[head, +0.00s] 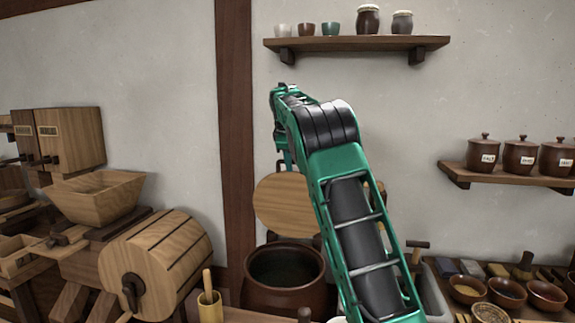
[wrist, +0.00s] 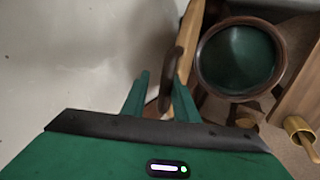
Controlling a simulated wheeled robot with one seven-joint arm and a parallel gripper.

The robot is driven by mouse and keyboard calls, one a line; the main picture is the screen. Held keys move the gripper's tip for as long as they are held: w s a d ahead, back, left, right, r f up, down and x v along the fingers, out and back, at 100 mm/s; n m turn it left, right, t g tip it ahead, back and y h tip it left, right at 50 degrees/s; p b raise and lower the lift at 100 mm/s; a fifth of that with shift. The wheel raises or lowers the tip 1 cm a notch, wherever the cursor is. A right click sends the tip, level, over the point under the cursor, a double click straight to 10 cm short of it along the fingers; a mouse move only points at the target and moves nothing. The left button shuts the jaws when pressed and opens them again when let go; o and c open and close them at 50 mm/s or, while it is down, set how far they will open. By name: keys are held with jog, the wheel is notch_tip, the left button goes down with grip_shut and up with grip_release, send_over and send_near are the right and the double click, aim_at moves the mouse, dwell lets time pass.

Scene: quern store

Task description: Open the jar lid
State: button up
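The big brown jar (head: 284,299) stands low in the middle of the head view, its round mouth uncovered and dark inside. It also shows at the upper right of the wrist view (wrist: 239,94). The round pale wooden lid (head: 283,207) stands upright behind the mouth, near the wall; the wrist view shows it edge-on (wrist: 195,30). Its dark handle (wrist: 171,65) is on the wall side. My gripper (wrist: 161,76) is open, its two green fingers apart on either side of the handle. In the head view the fingertips are hidden behind the lid.
A wooden post (head: 236,130) stands left of my arm. A wall shelf (head: 355,43) with cups and pots is above, and another shelf (head: 510,177) with lidded jars is at right. A wooden barrel (head: 165,255) and a brass-coloured cup (head: 210,312) are left of the jar.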

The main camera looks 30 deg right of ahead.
jog(key=shift+a+f, duration=0.25)
jog(key=shift+f, duration=0.2)
jog(key=v, duration=1.1)
jog(key=shift+d+r, duration=0.35)
jog(key=s+d+f+m+g+y, duration=0.1)
jog(key=s+f+m, duration=0.35)
jog(key=s, duration=0.65)
jog(key=s+d+f+m+g+y, duration=0.1)
jog(key=s+f+m+y, duration=0.3)
jog(key=s, duration=0.7)
jog(key=s+a+f+m+g, duration=0.1)
jog(key=s+a+f, duration=0.3)
jog(key=s, duration=0.6)
jog(key=s+a+f+m, duration=0.3)
jog(key=s+f+m, duration=0.1)
jog(key=s+f, duration=0.5)
jog(key=s+a+f+m+g, duration=0.1)
jog(key=s+a+f, duration=0.3)
jog(key=s, duration=0.9)
notch_tip(320, 180, down, 3)
jog(key=shift+a+f+m+g, duration=0.2)
jog(key=shift+a+m+g, duration=0.1)
jog(key=shift+m, duration=0.35)
